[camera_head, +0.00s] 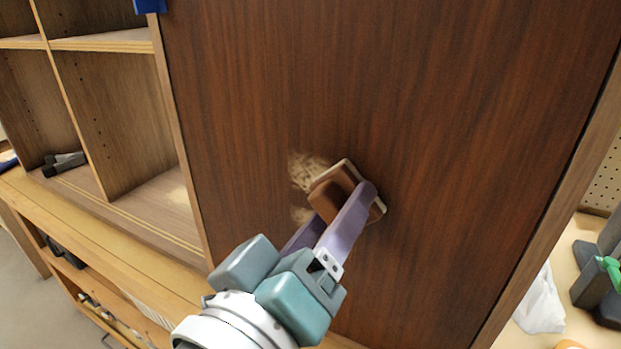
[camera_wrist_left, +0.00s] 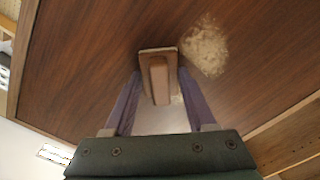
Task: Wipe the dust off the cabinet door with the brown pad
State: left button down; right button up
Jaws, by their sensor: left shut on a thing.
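The cabinet door (camera_head: 460,120) is a dark brown wood-grained panel that fills much of the head view. A pale patch of dust (camera_head: 303,170) lies on it, left of the pad; it also shows in the left wrist view (camera_wrist_left: 206,48). The brown pad (camera_head: 332,196) has a brown grip and a pale edge, and it appears to rest against the door. My left gripper (camera_head: 345,215) is shut on the pad's grip; its purple fingers also show in the left wrist view (camera_wrist_left: 158,88). The pad and fingers hide part of the door. My right gripper is not in view.
Open wooden shelves (camera_head: 120,130) stand left of the door, with a dark tool (camera_head: 65,163) on one. A blue piece (camera_head: 150,5) sits at the door's top left. A white bag (camera_head: 541,305) and grey items with a green part (camera_head: 608,268) lie at the right.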

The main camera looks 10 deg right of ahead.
pick_arm(q)
jog(key=shift+w+a+b, duration=0.3)
jog(key=shift+w+a, duration=0.35)
jog(key=shift+a, duration=0.3)
jog(key=shift+w+a+b, duration=0.3)
jog(key=shift+w+a, duration=0.4)
jog(key=shift+a, duration=0.25)
jog(key=shift+w+a+b, duration=0.3)
jog(key=shift+w+a, duration=0.35)
jog(key=shift+a, duration=0.3)
jog(key=shift+s+a, duration=0.1)
jog(key=shift+s, duration=0.1)
jog(key=shift+p+v, duration=1.1)
jog(key=shift+v, duration=1.7)
jog(key=p+v, duration=0.1)
jog(key=v, duration=0.2)
